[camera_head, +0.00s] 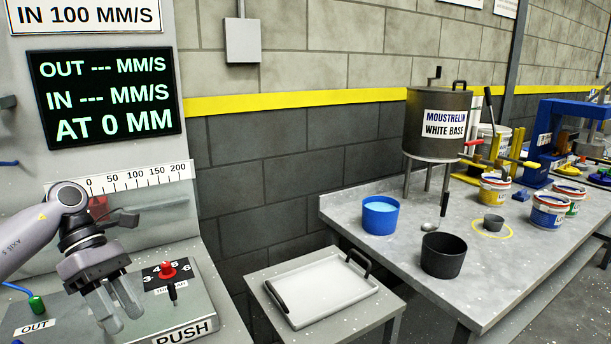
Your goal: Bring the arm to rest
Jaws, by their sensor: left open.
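My left arm (36,234) comes in from the left. My left gripper (112,312) hangs from it with its fingers pointing down, open, with nothing seen between them. It is in front of the grey control panel, between the green OUT button (37,305) and the dial with a red knob (167,270). I cannot tell whether the fingers touch the panel. My right gripper is not in view.
A white tray (325,291) with dark handles lies on a low stand. The bench at right (370,254) holds a blue pail (380,216), a dark pail (443,256), a MOUSTRELIN drum (437,150) and several labelled pails. A screen (104,98) reads "AT 0 MM".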

